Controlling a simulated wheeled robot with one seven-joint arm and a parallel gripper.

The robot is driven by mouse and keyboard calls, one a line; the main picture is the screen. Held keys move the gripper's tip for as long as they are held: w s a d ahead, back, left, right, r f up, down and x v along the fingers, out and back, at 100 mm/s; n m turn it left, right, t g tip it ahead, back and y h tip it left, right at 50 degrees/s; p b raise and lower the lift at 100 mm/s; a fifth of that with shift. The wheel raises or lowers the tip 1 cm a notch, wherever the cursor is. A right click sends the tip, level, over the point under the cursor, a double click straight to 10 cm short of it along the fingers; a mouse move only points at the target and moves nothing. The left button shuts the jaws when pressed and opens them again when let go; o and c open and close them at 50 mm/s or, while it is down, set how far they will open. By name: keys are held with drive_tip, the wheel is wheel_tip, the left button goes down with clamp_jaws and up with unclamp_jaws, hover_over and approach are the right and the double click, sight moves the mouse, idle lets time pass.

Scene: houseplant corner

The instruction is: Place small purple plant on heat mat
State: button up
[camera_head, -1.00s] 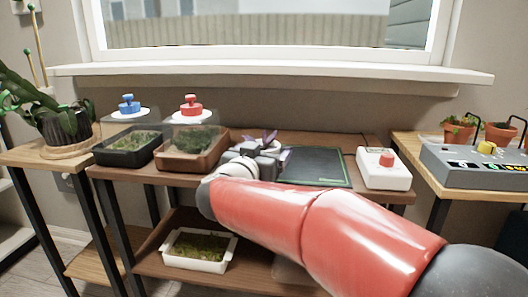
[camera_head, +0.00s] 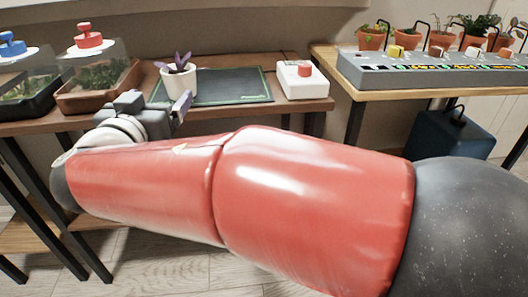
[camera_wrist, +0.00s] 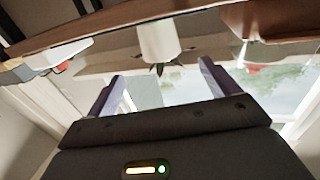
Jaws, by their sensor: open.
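The small purple plant (camera_head: 178,68) stands upright in a white pot (camera_head: 180,84) at the left end of the dark, green-edged heat mat (camera_head: 230,86). Its base appears to rest on the mat, close to the left edge. My gripper (camera_head: 158,99) is open and empty, in front of the pot and slightly lower left. In the wrist view, which is upside down, the white pot (camera_wrist: 158,42) and its dark leaves show between and beyond my open fingers (camera_wrist: 160,72), apart from them.
A white box with a red button (camera_head: 302,80) stands right of the mat. Lidded terrariums (camera_head: 97,80) stand left. A grey control panel (camera_head: 430,68) and potted plants fill the right table. My red arm hides part of the table's front.

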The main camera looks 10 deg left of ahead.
drive_tip(key=d+f+g+h, duration=0.2)
drive_tip(key=d+f+g, duration=0.1)
drive_tip(key=d, duration=0.7)
drive_tip(key=d+f+g+h, duration=0.2)
drive_tip(key=d+f+g, duration=0.1)
drive_tip(key=d, duration=0.7)
drive_tip(key=d+f+g+h, duration=0.2)
drive_tip(key=d+f+g, duration=0.1)
drive_tip(key=d, duration=0.7)
drive_tip(key=s+d+f+g+y, duration=0.1)
drive_tip(key=s+d+f+y, duration=0.1)
drive_tip(key=s+d+f, duration=0.2)
drive_tip(key=s+d+f+g+y, duration=0.2)
drive_tip(key=s+d+f, duration=0.3)
drive_tip(key=s, duration=0.5)
drive_tip(key=shift+d+f+y, duration=0.2)
drive_tip(key=shift+f+y, duration=0.15)
drive_tip(key=shift+y, duration=0.45)
wheel_tip(320, 180, up, 9)
drive_tip(key=p, duration=0.9)
drive_tip(key=shift+r, duration=0.1)
